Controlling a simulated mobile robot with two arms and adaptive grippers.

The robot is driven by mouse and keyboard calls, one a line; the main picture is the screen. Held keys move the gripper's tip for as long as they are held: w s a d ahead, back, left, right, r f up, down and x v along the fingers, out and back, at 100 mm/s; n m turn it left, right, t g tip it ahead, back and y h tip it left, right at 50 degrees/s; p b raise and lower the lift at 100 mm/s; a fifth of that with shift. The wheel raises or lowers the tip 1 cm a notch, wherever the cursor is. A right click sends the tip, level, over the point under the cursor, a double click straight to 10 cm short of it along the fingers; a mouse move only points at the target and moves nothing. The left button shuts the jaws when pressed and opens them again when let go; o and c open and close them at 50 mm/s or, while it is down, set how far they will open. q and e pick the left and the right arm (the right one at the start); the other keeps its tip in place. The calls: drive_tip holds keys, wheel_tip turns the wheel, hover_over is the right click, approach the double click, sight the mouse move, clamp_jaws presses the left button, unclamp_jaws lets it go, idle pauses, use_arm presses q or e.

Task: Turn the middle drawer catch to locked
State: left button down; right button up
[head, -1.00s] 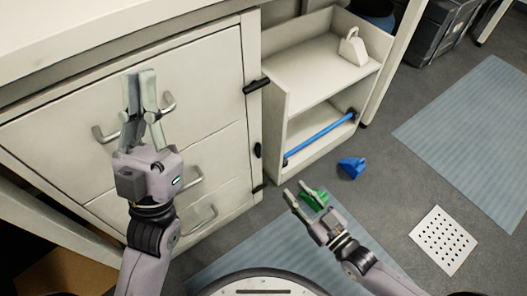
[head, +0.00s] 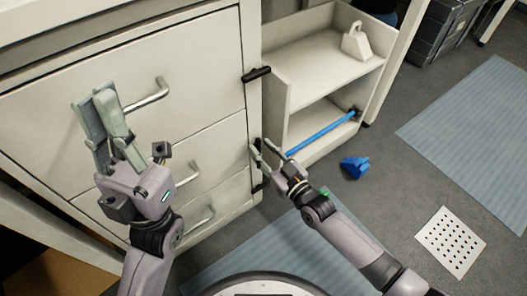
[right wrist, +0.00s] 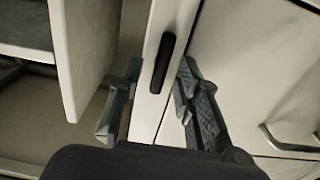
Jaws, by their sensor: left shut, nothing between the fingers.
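The white drawer cabinet (head: 205,75) stands at left with three drawers. Its middle catch, a black bar (right wrist: 163,62), stands nearly upright on the cabinet's edge strip in the right wrist view. My right gripper (head: 267,146) is at this catch in the head view and partly covers it. In the right wrist view its open fingers (right wrist: 155,100) lie on either side of the catch's lower part, with gaps visible. My left gripper (head: 92,102) is shut and empty, in front of the top drawer, left of its handle (head: 148,96).
The top catch (head: 257,74) lies nearly sideways; the bottom catch (head: 258,187) is partly visible. A low white shelf unit (head: 310,75) with a blue bar (head: 322,134) stands close right. A blue object (head: 355,167) lies on the floor; a green one (head: 325,191) is mostly hidden by my right arm.

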clamp_jaws()
idle(0.4)
